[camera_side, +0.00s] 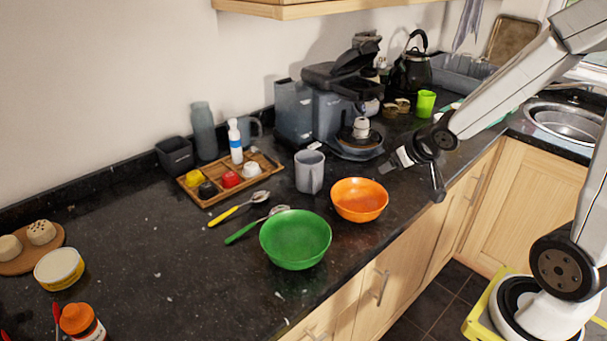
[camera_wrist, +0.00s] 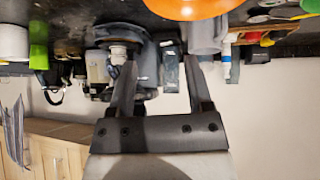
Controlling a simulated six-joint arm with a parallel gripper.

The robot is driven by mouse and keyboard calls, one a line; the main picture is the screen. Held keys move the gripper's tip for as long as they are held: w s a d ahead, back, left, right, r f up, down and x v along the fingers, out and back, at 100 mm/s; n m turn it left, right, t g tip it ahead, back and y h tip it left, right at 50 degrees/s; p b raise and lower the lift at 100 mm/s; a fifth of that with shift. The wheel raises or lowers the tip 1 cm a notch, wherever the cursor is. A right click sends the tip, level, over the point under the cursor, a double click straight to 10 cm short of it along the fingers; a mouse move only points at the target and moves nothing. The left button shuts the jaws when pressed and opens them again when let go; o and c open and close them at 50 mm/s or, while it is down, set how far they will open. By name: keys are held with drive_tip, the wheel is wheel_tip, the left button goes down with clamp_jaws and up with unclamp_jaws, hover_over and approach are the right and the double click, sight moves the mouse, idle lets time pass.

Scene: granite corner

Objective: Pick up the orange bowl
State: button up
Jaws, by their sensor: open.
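The orange bowl (camera_side: 359,201) stands upright on the dark counter near its front edge, just right of and behind the green bowl (camera_side: 296,240). It looks empty in the side view. My gripper (camera_side: 392,164) is up and to the right of the orange bowl, apart from it, with nothing held. In the wrist view, which looks upside down, my gripper (camera_wrist: 158,72) has its two fingers spread apart. The orange bowl (camera_wrist: 188,8) shows there at the top edge, partly cut off, beyond the fingertips.
A grey mug (camera_side: 309,172) stands left of the orange bowl. A coffee machine (camera_side: 325,105) stands behind. Two spoons (camera_side: 240,208) lie left of the bowls. A wooden tray (camera_side: 225,190) holds small items. A lime cup (camera_side: 425,103) and sink (camera_side: 562,122) are farther right.

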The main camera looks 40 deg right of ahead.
sight(379, 186)
drive_tip(key=s+d+m+t+y, duration=0.1)
drive_tip(key=s+d+t+y, duration=0.1)
drive_tip(key=d+t+y, duration=0.35)
drive_tip(key=shift+t, duration=0.25)
wheel_tip(379, 186, down, 9)
drive_tip(key=shift+a+r, duration=0.1)
drive_tip(key=shift+a, duration=0.05)
idle(0.5)
drive_tip(key=shift+x, duration=1.3)
drive_tip(key=shift+w, duration=0.1)
drive_tip(key=shift+x, duration=2.5)
drive_tip(key=shift+r, duration=0.1)
